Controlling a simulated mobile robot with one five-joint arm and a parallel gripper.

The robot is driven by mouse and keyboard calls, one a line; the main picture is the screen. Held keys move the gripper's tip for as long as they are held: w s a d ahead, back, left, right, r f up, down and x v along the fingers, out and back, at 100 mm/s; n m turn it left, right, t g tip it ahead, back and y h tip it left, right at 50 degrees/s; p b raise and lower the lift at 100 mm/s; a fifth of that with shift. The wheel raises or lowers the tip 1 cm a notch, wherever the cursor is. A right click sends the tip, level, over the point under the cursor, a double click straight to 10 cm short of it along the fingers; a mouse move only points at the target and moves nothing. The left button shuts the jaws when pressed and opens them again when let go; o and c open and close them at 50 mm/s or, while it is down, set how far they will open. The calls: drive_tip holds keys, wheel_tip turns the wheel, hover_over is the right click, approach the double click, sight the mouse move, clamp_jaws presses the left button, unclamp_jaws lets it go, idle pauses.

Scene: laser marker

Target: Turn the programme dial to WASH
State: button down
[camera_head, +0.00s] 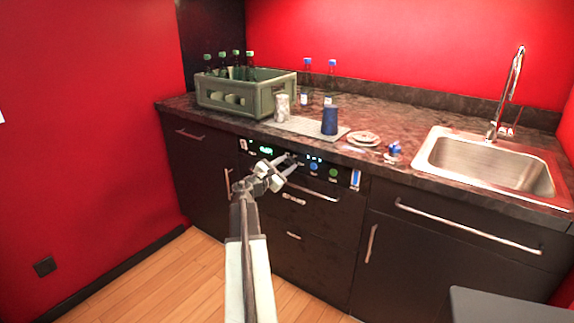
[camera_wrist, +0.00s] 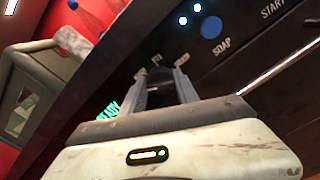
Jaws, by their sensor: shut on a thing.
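The dark programme dial (camera_wrist: 158,97) is on the black front panel (camera_head: 300,173) of the dishwasher. In the wrist view my gripper (camera_wrist: 161,85) has one finger on each side of the dial and is shut on it. In the head view my gripper (camera_head: 289,160) reaches the panel and mostly hides the dial. Small labels lie around the dial, too small and tilted to read. Which one the dial points at, I cannot tell. A green lit display (camera_head: 265,150) is left of the dial; it reads READY in the wrist view (camera_wrist: 108,112).
A blue SOAP button (camera_head: 313,166) and a green button (camera_head: 333,173) are right of the dial. The dishwasher handle (camera_head: 312,191) is just below.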

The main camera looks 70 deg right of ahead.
drive_tip(key=m, duration=0.5)
drive_tip(key=shift+s+a+f+m, duration=0.1)
drive_tip(key=shift+s+m, duration=0.15)
drive_tip(key=shift+m, duration=0.15)
idle(0.4)
drive_tip(key=c, duration=0.9)
unclamp_jaws()
drive_tip(key=shift+w, duration=0.1)
drive_tip(key=shift+a, duration=0.2)
drive_tip(key=v, duration=0.7)
drive_tip(key=shift+w+a, duration=0.1)
drive_tip(key=shift+a, duration=0.05)
